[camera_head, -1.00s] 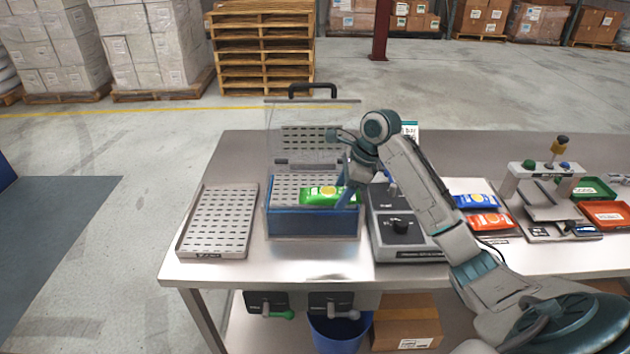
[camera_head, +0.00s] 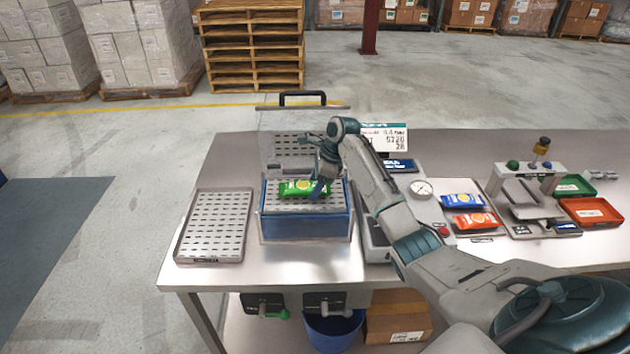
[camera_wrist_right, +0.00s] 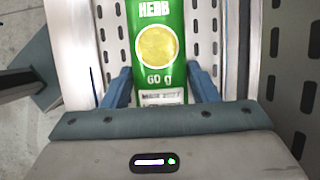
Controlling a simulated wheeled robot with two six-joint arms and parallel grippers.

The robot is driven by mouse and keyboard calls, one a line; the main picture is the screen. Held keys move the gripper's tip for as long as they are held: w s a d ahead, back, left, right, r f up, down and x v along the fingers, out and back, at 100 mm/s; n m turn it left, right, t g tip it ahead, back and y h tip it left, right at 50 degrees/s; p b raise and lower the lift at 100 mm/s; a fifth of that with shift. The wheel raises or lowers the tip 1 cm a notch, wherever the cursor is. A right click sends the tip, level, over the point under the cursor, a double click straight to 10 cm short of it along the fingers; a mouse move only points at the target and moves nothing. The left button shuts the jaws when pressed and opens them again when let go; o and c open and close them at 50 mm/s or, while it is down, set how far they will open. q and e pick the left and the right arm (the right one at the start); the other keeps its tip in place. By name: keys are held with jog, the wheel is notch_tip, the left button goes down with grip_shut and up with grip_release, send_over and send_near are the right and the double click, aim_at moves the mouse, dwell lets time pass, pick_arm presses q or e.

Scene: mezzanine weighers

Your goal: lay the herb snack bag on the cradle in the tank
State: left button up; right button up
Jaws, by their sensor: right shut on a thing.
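The green herb snack bag (camera_head: 297,188) is in my right gripper (camera_head: 322,190), over the perforated cradle (camera_head: 278,206) in the blue tank (camera_head: 303,228). In the right wrist view, the fingers (camera_wrist_right: 162,84) stand at the two sides of the bag (camera_wrist_right: 160,20), which shows HERB and 60 g. Slotted metal lies behind and beside the bag there. I cannot tell whether the bag touches the cradle. The tank's clear lid (camera_head: 275,135) stands open at the back. My left gripper is out of view.
A slotted metal tray (camera_head: 214,228) lies left of the tank. My right arm partly covers the scale right of the tank.

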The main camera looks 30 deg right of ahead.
jog(key=o, duration=0.6)
jog(key=shift+f, duration=0.15)
jog(key=shift+c, duration=0.2)
jog(key=o, duration=0.4)
jog(key=shift+o, duration=0.2)
jog(key=shift+d+r, duration=0.1)
jog(key=shift+r, duration=0.15)
jog(key=b+v, duration=0.4)
jog(key=v, duration=0.7)
jog(key=shift+s+r, duration=0.15)
jog(key=shift+r, duration=0.2)
